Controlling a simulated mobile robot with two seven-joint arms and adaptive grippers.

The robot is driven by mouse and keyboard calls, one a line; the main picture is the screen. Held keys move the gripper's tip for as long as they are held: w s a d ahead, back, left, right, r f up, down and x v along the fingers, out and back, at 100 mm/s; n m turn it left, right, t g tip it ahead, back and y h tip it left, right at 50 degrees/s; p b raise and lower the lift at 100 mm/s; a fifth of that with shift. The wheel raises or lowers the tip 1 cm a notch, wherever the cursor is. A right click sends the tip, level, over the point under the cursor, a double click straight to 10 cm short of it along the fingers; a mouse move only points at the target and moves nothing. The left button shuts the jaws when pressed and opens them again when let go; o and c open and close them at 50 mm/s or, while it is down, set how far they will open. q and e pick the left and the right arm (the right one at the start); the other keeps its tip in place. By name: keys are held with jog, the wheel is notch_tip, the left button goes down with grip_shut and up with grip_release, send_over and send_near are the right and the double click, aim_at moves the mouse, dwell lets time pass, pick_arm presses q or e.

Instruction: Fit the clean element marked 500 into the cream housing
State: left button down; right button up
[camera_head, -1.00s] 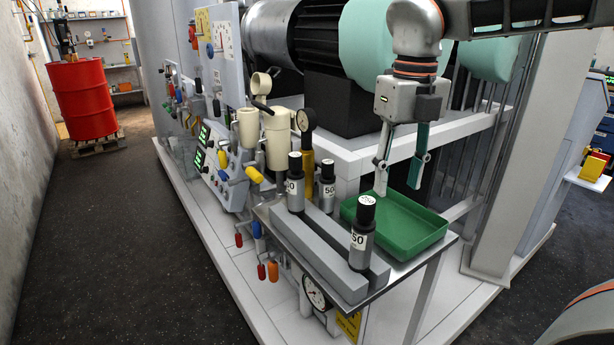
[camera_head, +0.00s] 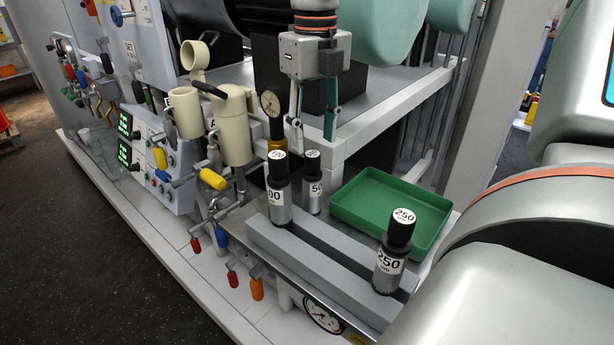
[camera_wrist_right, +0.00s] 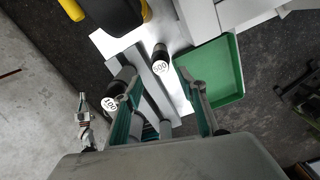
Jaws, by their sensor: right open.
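The element marked 500, a dark cylinder with a white-labelled top (camera_wrist_right: 160,66), stands near the green tray; in the head view the back element (camera_head: 313,190) shows only "50". Another element (camera_head: 278,200) stands left of it, its label partly hidden; the wrist view shows one marked 100 (camera_wrist_right: 110,103). An element marked 250 (camera_head: 392,258) stands at the front. The cream housing (camera_head: 234,130) has a black handle on top; an open cream cup (camera_head: 186,115) adjoins it. My right gripper (camera_head: 313,142) is open and empty, pointing down above the back element. My left gripper is out of view.
Grey bars (camera_head: 335,272) lie on the metal shelf beside the elements. The green tray (camera_head: 390,246) is empty. Valves with coloured handles (camera_head: 212,179) are below the housing.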

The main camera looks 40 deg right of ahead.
aim_at(314, 154)
jog(key=f, duration=0.6)
jog(key=shift+w+d, duration=0.2)
jog(key=shift+c, duration=0.4)
grip_shut()
